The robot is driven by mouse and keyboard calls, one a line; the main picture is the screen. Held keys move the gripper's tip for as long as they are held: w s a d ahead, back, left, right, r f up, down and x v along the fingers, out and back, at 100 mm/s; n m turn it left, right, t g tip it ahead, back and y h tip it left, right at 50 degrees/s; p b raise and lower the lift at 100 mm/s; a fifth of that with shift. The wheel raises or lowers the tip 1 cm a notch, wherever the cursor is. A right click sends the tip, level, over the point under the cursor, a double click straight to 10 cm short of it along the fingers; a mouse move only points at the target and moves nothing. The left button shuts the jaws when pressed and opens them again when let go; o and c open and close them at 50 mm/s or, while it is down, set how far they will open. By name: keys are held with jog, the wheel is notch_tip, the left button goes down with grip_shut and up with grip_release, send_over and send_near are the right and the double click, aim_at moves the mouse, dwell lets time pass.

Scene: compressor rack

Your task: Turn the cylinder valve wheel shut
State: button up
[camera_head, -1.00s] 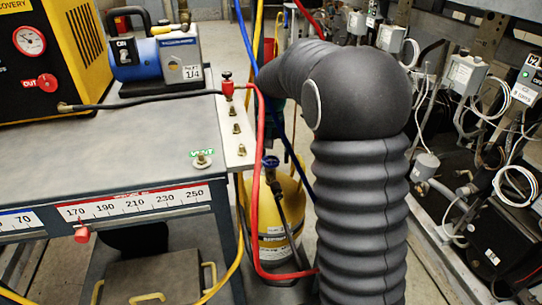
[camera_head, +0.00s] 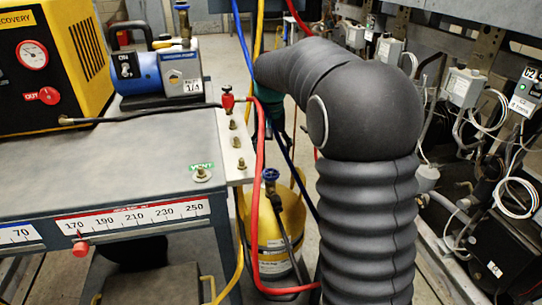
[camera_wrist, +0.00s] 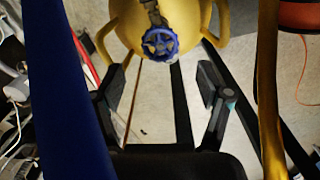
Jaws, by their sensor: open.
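The blue valve wheel (camera_wrist: 159,41) sits on top of the yellow cylinder (camera_wrist: 196,18), near the top centre of the wrist view. In the head view, the wheel (camera_head: 270,176) and the cylinder (camera_head: 262,228) stand on the floor beside the bench, left of my arm. My gripper (camera_wrist: 157,88) is open and empty. Its two fingers are spread wide, and the wheel appears beyond them, between their lines and apart from both.
A blue hose (camera_wrist: 65,100) and a yellow hose (camera_wrist: 270,90) cross the wrist view on either side of the fingers. A red hose (camera_head: 256,200) hangs between bench (camera_head: 110,165) and cylinder. Compressor equipment (camera_head: 490,260) with loose cables lines the right side.

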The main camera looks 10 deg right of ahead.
aim_at(271, 172)
jog(key=shift+r, duration=0.1)
jog(key=shift+c, duration=0.6)
jog(key=shift+n, duration=0.9)
notch_tip(271, 172, down, 6)
jog(key=b, duration=0.8)
jog(key=shift+f+b, duration=0.2)
jog(key=shift+b, duration=0.15)
jog(key=shift+f, duration=0.1)
jog(key=n+b, duration=0.2)
jog(key=n, duration=0.1)
jog(key=shift+n, duration=0.4)
jog(key=shift+r+n+p, duration=0.45)
jog(key=shift+n+p, duration=0.2)
jog(key=shift+n, duration=0.55)
jog(key=n+p, duration=0.2)
jog(key=n, duration=0.2)
jog(key=shift+f+n+p, duration=0.2)
jog(key=shift+n+p, duration=0.35)
jog(key=shift+n, duration=0.95)
